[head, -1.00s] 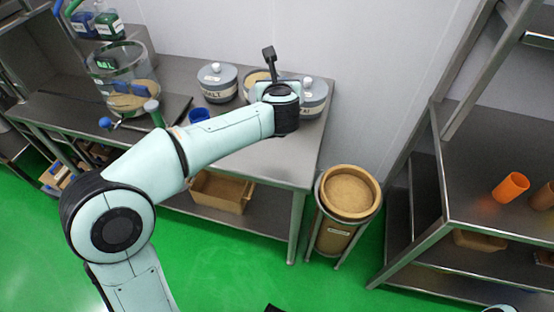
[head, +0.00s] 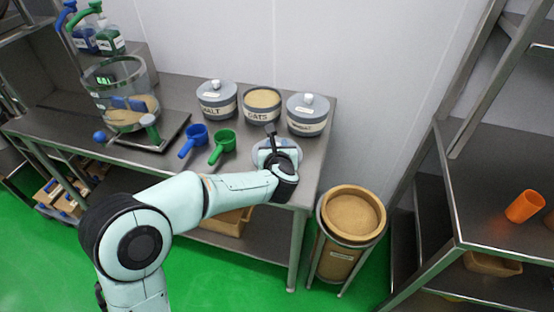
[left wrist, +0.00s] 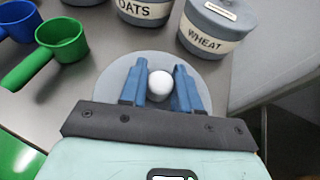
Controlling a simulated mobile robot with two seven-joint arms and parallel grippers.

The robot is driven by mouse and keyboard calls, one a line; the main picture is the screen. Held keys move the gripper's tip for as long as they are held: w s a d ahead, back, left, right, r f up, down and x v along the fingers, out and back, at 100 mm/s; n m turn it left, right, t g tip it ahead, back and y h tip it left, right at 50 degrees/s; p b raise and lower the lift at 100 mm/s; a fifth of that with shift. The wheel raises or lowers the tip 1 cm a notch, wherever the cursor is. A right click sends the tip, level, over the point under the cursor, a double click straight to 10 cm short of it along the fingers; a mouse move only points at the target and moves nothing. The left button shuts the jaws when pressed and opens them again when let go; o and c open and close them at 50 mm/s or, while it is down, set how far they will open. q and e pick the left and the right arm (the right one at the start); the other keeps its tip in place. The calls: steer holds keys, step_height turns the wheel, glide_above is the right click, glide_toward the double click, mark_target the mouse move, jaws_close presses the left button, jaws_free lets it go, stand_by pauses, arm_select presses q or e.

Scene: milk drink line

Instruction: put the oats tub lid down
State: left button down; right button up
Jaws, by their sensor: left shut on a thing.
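The oats tub (head: 262,103) stands open on the steel table between two lidded tubs, with pale grain showing inside; its labelled front also shows in the left wrist view (left wrist: 146,10). Its grey lid (left wrist: 112,75) has a white ball knob (left wrist: 160,85). My left gripper (left wrist: 160,88) is shut on the knob, one blue finger on each side. The lid is level, low over or on the table in front of the tubs; I cannot tell whether it touches. In the head view, my arm partly hides the lid (head: 258,147). My right gripper is not in view.
The malt tub (head: 217,99) and wheat tub (head: 308,115) are lidded behind. A blue scoop (head: 195,137) and green scoop (head: 223,144) lie left of the lid. The table's right edge is close to the lid. A grain bin (head: 353,214) stands on the floor beyond it.

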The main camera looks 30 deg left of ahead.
arm_select(q)
step_height(320, 180, down, 5)
steer(key=shift+r+b, duration=0.2)
steer(key=shift+b, duration=0.25)
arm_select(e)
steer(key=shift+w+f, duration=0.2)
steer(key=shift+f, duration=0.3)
arm_select(q)
steer(key=shift+f, duration=0.1)
steer(key=c, duration=0.8)
jaws_free()
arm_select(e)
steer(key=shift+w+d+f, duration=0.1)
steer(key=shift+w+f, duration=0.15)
arm_select(q)
steer(key=shift+s+d+r, duration=0.1)
steer(key=shift+s+r, duration=0.05)
steer(key=shift+r, duration=0.15)
steer(key=v, duration=1.1)
steer(key=shift+s+d, duration=0.15)
steer(key=shift+s, duration=0.1)
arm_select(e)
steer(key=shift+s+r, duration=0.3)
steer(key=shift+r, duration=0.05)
